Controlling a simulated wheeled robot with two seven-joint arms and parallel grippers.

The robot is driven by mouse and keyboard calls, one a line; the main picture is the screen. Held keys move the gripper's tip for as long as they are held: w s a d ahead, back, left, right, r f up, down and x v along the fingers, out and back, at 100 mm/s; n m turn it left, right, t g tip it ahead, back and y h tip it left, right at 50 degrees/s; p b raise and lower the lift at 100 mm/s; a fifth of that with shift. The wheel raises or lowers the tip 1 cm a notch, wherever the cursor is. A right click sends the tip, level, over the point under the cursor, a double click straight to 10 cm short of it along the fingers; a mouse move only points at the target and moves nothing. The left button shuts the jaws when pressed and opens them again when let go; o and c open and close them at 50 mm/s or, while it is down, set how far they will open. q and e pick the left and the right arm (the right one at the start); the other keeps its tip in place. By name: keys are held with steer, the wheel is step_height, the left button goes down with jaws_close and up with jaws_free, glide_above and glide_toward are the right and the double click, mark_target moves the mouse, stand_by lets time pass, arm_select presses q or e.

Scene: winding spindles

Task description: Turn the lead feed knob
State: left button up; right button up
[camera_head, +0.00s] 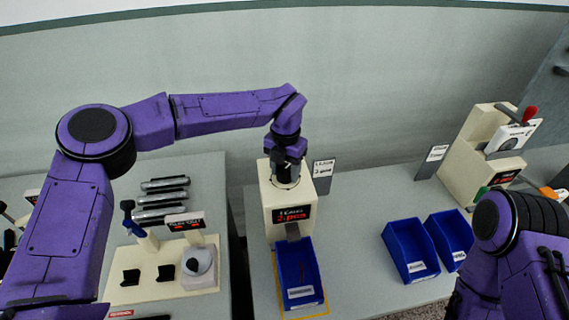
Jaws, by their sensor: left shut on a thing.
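A cream feeder box (270,203) with red lit text on a dark front display stands in the middle. Its display seems to read "leads" and "2 pcs". My left gripper (286,172) points down onto the top of this box. It is shut on the lead feed knob there, and the gripper hides most of the knob. A blue bin (297,270) sits in front of the box, below its chute (293,231). My right arm is at the lower right, and its gripper is out of sight.
Two blue bins (405,250) stand on the right of the table. A cream machine with a red-tipped lever (530,114) is at the far right. At left, a cream station (205,280) and several metal spindles (165,197) sit on another table. A gap separates the tables.

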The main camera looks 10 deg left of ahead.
arm_select(q)
steer(key=m+p, duration=0.2)
steer(key=m, duration=0.2)
steer(key=shift+r, duration=0.15)
steer(key=shift+m+p, duration=1.1)
steer(key=shift+m, duration=1)
steer(key=o, duration=1)
steer(key=shift+o, duration=0.2)
